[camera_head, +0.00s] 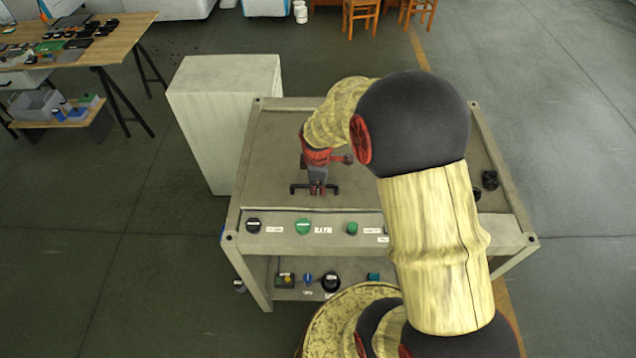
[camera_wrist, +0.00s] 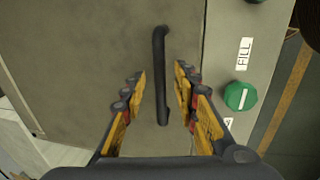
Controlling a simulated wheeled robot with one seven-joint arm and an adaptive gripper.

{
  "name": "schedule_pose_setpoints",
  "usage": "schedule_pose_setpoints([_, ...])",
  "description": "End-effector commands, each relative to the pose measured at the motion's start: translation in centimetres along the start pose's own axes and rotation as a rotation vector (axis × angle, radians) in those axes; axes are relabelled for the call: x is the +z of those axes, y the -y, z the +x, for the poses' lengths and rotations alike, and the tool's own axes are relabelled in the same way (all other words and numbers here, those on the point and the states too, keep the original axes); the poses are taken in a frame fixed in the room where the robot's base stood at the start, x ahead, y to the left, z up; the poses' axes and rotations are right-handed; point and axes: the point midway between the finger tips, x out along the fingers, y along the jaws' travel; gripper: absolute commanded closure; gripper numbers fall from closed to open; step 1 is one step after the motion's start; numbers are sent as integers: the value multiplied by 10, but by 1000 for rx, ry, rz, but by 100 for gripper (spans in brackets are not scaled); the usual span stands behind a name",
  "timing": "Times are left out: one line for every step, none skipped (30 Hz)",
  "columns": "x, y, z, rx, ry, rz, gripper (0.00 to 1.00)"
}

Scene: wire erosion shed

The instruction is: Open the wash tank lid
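The wash tank's grey lid (camera_head: 265,150) lies flat and looks shut on the tank top; it also fills much of the wrist view (camera_wrist: 80,60). A black bar handle (camera_wrist: 160,110) is fixed near the lid's front edge; in the head view the handle (camera_head: 299,188) shows partly behind my gripper. My gripper (camera_head: 317,188) points down at the handle. In the wrist view my gripper (camera_wrist: 160,76) is open, with one yellow finger on each side of the bar and a gap on both sides. I cannot tell exactly how deep the fingertips reach.
The front panel carries a black knob (camera_head: 253,225), a green knob (camera_head: 302,226) and a green button (camera_head: 351,228). A lower shelf (camera_head: 262,280) holds more controls. A pale cabinet (camera_head: 215,120) stands close at left. A wooden table (camera_head: 110,45) is farther left. The floor at right is clear.

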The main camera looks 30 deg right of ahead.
Motion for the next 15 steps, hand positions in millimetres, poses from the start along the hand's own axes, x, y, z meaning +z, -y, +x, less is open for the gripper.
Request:
schedule_pose_setpoints([0, 0, 0, 0, 0, 0, 70])
schedule_pose_setpoints([0, 0, 0, 0, 0, 0, 70])
schedule_pose_setpoints([0, 0, 0, 0, 0, 0, 70])
schedule_pose_setpoints([0, 0, 0, 0, 0, 0, 70])
schedule_pose_setpoints([0, 0, 0, 0, 0, 0, 72])
schedule_pose_setpoints([0, 0, 0, 0, 0, 0, 74])
schedule_pose_setpoints([0, 0, 0, 0, 0, 0, 76])
schedule_pose_setpoints([0, 0, 0, 0, 0, 0, 78])
schedule_pose_setpoints([0, 0, 0, 0, 0, 0, 80])
schedule_pose_setpoints([0, 0, 0, 0, 0, 0, 82])
schedule_pose_setpoints([0, 0, 0, 0, 0, 0, 84])
schedule_pose_setpoints([0, 0, 0, 0, 0, 0, 86])
schedule_pose_setpoints([0, 0, 0, 0, 0, 0, 88])
schedule_pose_setpoints([0, 0, 0, 0, 0, 0, 89])
schedule_pose_setpoints([0, 0, 0, 0, 0, 0, 92])
